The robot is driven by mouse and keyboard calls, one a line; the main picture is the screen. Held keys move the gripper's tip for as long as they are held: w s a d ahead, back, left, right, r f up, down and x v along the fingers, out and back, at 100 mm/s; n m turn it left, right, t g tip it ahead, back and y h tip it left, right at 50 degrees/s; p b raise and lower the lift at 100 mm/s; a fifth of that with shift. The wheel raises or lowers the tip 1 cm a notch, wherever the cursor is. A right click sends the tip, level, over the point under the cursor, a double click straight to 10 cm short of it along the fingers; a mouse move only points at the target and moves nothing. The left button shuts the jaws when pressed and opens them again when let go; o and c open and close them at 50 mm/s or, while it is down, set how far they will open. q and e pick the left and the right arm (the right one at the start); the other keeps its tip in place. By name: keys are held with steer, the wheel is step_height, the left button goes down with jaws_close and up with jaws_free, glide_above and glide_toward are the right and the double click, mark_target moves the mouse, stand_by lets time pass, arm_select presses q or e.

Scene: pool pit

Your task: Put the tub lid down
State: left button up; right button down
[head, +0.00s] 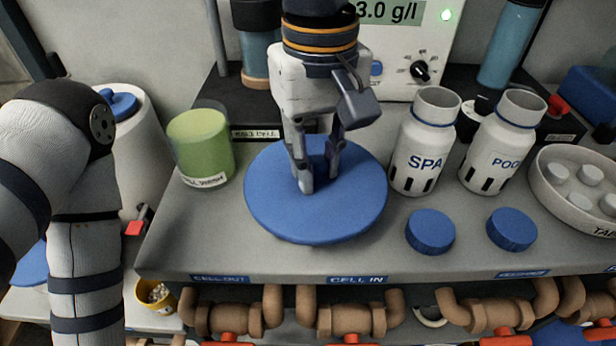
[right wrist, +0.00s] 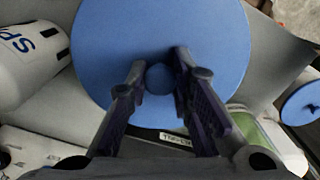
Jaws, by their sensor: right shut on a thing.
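The tub lid (head: 270,215) is a large round blue disc over the middle of the grey bench top. My right gripper (head: 318,183) points down at its centre, with a finger on each side of the lid's small round knob (right wrist: 159,79), and is shut on it. In the right wrist view the lid (right wrist: 215,40) fills the upper middle. The lid looks about level; whether its underside touches the bench, I cannot tell. My left arm comes in at the left, but its gripper is out of view.
A green cell-wash cup (head: 203,145) stands left of the lid. White SPA (head: 423,150) and POOL (head: 505,145) bottles stand right, with two blue caps (head: 431,231) in front. A tablet dish (head: 580,190) is far right. Pipes (head: 350,312) run below the bench's front edge.

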steer(key=f, duration=0.1)
steer(key=w+f, duration=0.1)
steer(key=f, duration=0.1)
steer(key=a+f, duration=0.1)
steer(key=f, duration=0.1)
steer(key=shift+w, duration=0.15)
steer(key=shift+f, duration=0.15)
steer(key=c, duration=1.4)
jaws_free()
step_height(320, 180, up, 12)
steer(key=shift+r, duration=0.2)
steer(key=shift+f, duration=0.1)
